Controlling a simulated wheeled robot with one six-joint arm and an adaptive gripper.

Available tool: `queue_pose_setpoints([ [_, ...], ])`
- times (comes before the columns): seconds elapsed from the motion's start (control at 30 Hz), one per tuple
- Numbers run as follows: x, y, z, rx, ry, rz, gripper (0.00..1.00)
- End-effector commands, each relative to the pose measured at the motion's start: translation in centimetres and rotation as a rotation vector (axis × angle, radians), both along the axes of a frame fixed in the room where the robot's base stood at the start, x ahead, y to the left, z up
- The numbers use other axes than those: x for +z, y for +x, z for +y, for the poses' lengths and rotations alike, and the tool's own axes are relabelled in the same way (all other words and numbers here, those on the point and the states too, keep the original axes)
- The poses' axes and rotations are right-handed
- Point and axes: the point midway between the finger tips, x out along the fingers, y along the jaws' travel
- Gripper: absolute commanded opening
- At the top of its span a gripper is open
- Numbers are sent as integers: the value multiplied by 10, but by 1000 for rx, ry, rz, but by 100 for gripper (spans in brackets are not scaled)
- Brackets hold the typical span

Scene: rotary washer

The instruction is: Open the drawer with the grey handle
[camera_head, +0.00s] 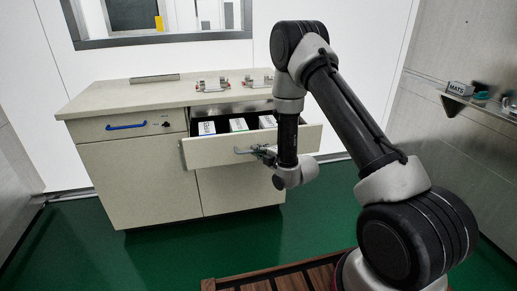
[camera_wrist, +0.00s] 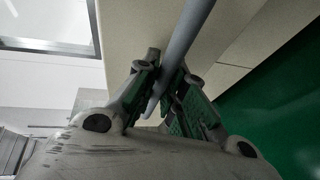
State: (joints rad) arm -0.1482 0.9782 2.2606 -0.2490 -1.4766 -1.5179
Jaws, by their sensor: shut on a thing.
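The drawer (camera_head: 217,151) with the grey handle stands pulled out from the right half of the cabinet, and several boxes show inside it. The grey handle (camera_head: 243,151) is on its front panel, partly hidden by my gripper. My gripper (camera_head: 262,150) is at the handle, in front of the drawer. In the wrist view the grey handle bar (camera_wrist: 182,42) runs down between the fingers of my gripper (camera_wrist: 165,95), which are shut on it.
A closed drawer with a blue handle (camera_head: 126,127) and a key lock is to the left. Metal fittings (camera_head: 212,85) stand on the countertop (camera_head: 110,97). A wall shelf (camera_head: 480,103) is at the right. A wooden slatted platform (camera_head: 290,278) lies in front on the green floor (camera_head: 160,255).

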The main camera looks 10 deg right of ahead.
Motion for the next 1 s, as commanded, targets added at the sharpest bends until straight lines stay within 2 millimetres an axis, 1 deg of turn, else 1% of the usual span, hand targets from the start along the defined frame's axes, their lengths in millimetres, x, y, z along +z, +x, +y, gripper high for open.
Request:
queue_pose_setpoints([
  [0.1, -1, -3, -1, -2, -1, 2, 0],
  [0.37, -1, -3, -1, -2, 0, 2, 0],
  [0.4, -1, -3, -1, -2, 0, 2, 13],
  [0.47, -1, -3, -1, -2, 0, 2, 24],
  [0.5, -1, -3, -1, -2, 0, 2, 31],
  [0.53, -1, -3, -1, -2, 0, 1, 34],
  [0.83, 0, -4, -1, -1, -1, 1, 34],
  [0.93, 1, -11, -4, -2, -1, 3, 34],
  [1.0, 3, -21, -8, -2, 0, 4, 34],
])
